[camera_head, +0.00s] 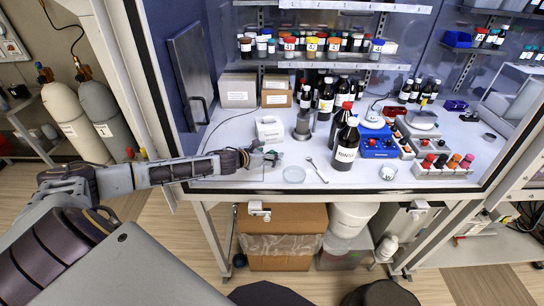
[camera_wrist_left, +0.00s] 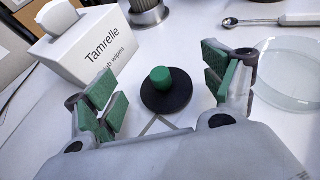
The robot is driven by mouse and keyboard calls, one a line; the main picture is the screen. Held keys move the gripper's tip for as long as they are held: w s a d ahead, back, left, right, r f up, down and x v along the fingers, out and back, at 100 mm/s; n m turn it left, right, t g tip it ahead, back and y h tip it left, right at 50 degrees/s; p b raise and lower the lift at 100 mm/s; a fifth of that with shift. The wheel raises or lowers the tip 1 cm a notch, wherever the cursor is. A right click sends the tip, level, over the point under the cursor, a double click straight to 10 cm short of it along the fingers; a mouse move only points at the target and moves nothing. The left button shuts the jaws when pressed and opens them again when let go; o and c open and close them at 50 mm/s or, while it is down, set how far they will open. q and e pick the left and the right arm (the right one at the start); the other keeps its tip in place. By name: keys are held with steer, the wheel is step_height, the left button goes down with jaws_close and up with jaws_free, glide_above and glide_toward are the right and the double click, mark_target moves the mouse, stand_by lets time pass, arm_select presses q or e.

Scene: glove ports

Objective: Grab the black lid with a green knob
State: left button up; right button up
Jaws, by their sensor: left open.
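The black lid (camera_wrist_left: 181,103) is a flat round disc with a green knob (camera_wrist_left: 160,75) in its middle. It lies flat on the white work surface in the left wrist view. My left gripper (camera_wrist_left: 158,80) is open, with one green-padded finger on each side of the lid and knob, apart from both. In the head view my left gripper (camera_head: 268,158) is low over the front of the bench, and I cannot make out the lid clearly beside it. My right gripper is not in view.
A white wipes box (camera_wrist_left: 88,45) stands close by the left finger. A clear glass dish (camera_wrist_left: 285,75) lies close to the right finger, and a spoon (camera_head: 317,170) lies beyond it. Dark bottles (camera_head: 345,145) and a blue device (camera_head: 379,143) stand farther right.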

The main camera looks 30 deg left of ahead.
arm_select(q)
steer(key=shift+w, duration=0.15)
stand_by(0.4)
steer(key=c, duration=1)
step_height(320, 180, up, 10)
steer(key=p, duration=0.1)
stand_by(0.6)
stand_by(0.4)
steer(key=shift+f, duration=0.1)
